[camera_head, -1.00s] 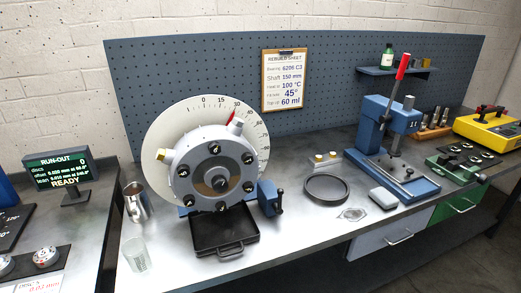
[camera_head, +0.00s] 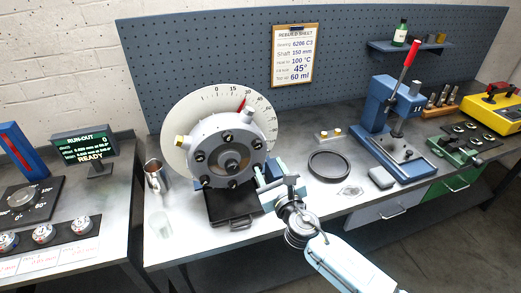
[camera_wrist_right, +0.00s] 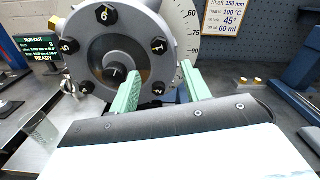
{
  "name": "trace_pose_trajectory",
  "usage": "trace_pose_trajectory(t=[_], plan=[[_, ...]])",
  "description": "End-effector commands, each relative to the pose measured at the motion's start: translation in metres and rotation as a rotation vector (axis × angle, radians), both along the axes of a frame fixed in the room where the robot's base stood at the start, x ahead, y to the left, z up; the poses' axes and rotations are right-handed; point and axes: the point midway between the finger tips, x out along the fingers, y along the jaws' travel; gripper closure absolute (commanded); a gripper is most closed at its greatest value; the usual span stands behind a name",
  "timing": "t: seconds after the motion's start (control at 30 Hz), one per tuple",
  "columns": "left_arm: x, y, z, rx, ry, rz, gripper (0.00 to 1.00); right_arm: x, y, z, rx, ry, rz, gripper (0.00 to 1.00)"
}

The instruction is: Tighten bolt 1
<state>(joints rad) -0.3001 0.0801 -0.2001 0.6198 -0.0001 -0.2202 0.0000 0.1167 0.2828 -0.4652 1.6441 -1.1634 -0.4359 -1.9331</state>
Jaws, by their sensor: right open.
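The rotor (camera_head: 232,148) is a round grey housing with a ring of dark bolts, mounted before a white dial. In the right wrist view, bolt 1 (camera_wrist_right: 158,46) is a dark head at the upper right of the rotor face. Bolt 2 (camera_wrist_right: 157,88) sits below it. My right gripper (camera_wrist_right: 160,70) is open and empty, its two green fingers pointing toward the rotor, with bolts 1 and 2 seen between or just above them. My left gripper is not in view.
A black tray (camera_head: 233,222) lies below the rotor. A black ring (camera_head: 329,166) and a blue press (camera_head: 392,120) stand to the right. A metal mug (camera_head: 154,175) stands at the left. The run-out display (camera_head: 84,147) reads READY.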

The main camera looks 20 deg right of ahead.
Motion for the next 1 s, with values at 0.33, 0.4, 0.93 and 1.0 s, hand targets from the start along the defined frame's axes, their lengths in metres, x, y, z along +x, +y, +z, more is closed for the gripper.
trace_pose_trajectory(t=[0.33,0.4,0.93,1.0], plan=[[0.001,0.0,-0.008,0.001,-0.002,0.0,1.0,0.067,0.002,-0.001,0.005,0.001,-0.001,0.53],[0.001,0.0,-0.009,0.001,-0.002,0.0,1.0,0.074,0.002,-0.001,0.004,0.001,-0.001,0.53],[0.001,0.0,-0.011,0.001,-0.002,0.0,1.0,0.086,0.003,0.0,0.004,0.002,0.0,0.61],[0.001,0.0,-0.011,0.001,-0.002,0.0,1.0,0.086,0.003,0.0,0.004,0.002,0.0,0.7]])
